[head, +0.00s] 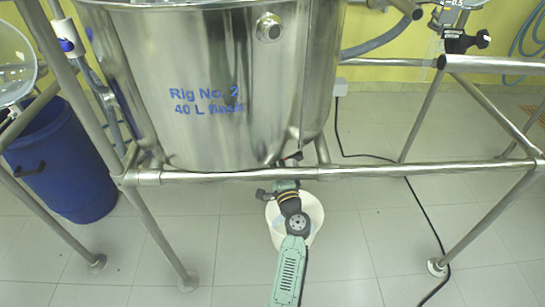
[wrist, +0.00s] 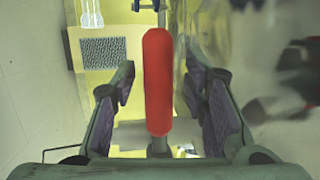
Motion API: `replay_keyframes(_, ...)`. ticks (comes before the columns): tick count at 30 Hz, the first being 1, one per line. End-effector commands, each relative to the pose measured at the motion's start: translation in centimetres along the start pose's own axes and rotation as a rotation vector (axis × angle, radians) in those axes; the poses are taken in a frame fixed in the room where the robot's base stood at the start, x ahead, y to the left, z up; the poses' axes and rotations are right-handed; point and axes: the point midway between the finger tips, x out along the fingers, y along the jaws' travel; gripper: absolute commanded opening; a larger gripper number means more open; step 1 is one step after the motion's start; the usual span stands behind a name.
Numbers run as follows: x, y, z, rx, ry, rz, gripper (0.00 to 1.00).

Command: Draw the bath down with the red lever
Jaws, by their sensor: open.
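The red lever (wrist: 157,80) shows in the wrist view as a long rounded red handle, upright in the picture. My gripper (wrist: 158,88) is open, with one finger on each side of the lever and a visible gap on both sides. In the head view the steel bath (head: 215,90), marked "Rig No. 2", hangs in a pipe frame. My gripper (head: 280,187) is under the bath's front lower edge there, small and partly hidden by my arm. The lever cannot be made out clearly in the head view.
A horizontal frame pipe (head: 410,170) runs across just above my gripper. A white bucket (head: 314,218) stands on the floor beneath, partly behind my arm. A blue bin (head: 65,165) is at left. A black cable (head: 412,195) crosses the floor at right.

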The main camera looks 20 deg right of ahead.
Motion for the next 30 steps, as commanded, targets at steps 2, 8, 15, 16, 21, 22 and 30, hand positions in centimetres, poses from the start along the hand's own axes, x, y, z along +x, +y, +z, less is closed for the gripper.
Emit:
replay_keyframes(2,0.0,0.0,0.0,-0.001,0.0,0.0,0.41)
replay_keyframes(8,-0.6,0.1,0.0,-0.001,0.001,0.001,0.41)
replay_keyframes(15,-4.6,0.1,-0.1,-0.001,0.002,0.003,0.41)
replay_keyframes(16,-5.0,0.1,-0.1,0.0,0.002,0.003,0.41)
replay_keyframes(21,-7.0,0.1,0.0,0.0,0.0,0.002,0.41)
replay_keyframes(22,-7.2,0.0,0.0,0.0,0.0,0.001,0.41)
replay_keyframes(30,-7.5,0.0,0.0,-0.001,0.0,0.0,0.41)
